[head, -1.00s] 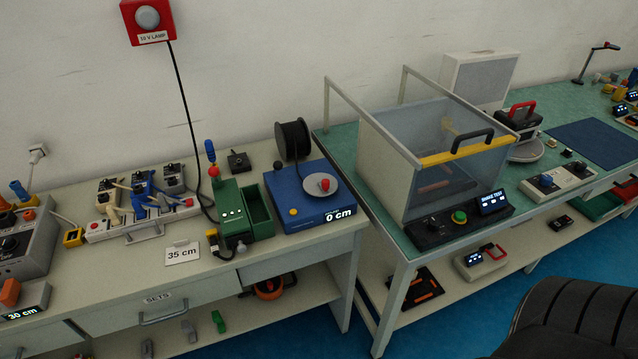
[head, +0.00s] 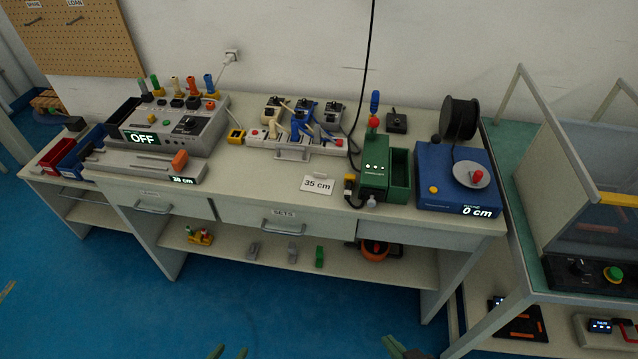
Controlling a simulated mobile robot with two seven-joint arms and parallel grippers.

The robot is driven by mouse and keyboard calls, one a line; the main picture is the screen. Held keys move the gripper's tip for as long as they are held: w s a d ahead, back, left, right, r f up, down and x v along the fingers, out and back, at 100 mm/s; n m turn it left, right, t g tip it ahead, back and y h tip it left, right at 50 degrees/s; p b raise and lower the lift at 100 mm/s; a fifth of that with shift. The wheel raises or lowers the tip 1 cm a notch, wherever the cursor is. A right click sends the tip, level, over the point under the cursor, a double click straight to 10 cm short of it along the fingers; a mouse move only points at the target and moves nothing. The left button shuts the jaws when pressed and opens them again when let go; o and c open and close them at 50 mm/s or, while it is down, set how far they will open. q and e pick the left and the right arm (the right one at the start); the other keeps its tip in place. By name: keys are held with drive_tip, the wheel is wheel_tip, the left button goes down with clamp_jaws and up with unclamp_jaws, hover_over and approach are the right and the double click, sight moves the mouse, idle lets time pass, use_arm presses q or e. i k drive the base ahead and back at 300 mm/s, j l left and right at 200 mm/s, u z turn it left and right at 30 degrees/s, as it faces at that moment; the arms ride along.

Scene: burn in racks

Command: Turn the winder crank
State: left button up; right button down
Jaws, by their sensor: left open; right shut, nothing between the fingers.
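The winder is a blue box (head: 433,180) at the right end of the bench, with a display reading "0 cm". My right gripper (head: 402,348) is partly in view at the bottom edge, shut and empty. Both are well away from the winder, in front of the bench.
A green box (head: 374,179) stands just left of the winder. A power strip (head: 276,150) with several plugs and a grey unit (head: 180,127) reading "OFF" are farther left. A green-topped bench (head: 507,140) with a clear guard adjoins on the right. The blue floor (head: 110,290) in front is clear.

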sight(471, 174)
drive_tip(key=z, duration=1.25)
